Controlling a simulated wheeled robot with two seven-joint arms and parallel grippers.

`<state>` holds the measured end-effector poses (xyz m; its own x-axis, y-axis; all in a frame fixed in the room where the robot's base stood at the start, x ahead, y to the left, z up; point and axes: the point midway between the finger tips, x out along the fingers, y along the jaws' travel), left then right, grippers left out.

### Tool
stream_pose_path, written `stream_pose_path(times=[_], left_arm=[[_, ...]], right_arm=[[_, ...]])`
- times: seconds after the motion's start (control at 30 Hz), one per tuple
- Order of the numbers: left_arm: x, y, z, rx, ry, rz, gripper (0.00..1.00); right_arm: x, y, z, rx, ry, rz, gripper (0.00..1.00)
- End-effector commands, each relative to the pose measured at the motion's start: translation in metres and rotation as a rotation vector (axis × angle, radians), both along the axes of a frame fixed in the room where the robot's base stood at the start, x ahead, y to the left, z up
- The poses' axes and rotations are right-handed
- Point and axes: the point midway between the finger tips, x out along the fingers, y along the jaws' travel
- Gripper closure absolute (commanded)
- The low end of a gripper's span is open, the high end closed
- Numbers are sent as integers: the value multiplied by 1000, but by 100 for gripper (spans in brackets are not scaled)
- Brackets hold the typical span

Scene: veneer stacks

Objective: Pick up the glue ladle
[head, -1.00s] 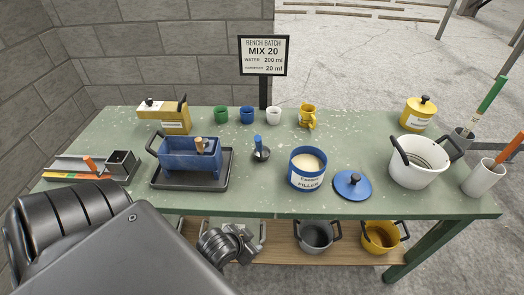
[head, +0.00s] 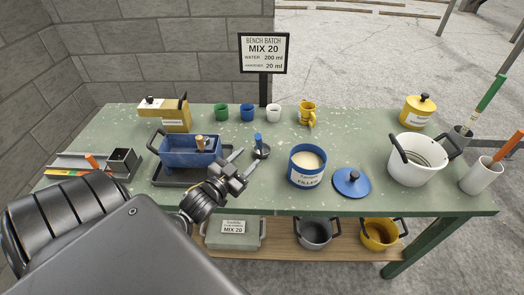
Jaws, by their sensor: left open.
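The glue ladle (head: 261,152) is a small dark ladle with a blue handle standing up. It rests on the green bench between the blue glue trough and the filler tub. My left gripper (head: 248,157) is open, its two fingers apart and pointing toward the ladle from the front left. The fingertips are close to the ladle's bowl; I cannot tell whether they touch it. Nothing is between the fingers that I can see. My right gripper is not in view.
A blue trough (head: 180,158) on a dark tray (head: 162,178) stands left of the ladle, a filler tub (head: 305,178) right of it. Several mugs, including a blue one (head: 247,113), stand behind. A white pot (head: 420,170) is further right.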

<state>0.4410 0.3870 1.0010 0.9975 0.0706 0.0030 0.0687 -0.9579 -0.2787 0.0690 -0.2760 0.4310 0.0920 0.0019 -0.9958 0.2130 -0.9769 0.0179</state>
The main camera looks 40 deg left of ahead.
Motion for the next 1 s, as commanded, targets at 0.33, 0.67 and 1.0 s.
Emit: stream_pose_path(times=[0.33, 0.67, 1.0], left_arm=[[46, 4, 2, 0, 0, 1, 55], [68, 9, 6, 3, 0, 2, 55], [99, 12, 0, -2, 3, 1, 55]], right_arm=[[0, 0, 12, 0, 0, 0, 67], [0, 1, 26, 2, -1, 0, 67], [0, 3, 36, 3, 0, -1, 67]])
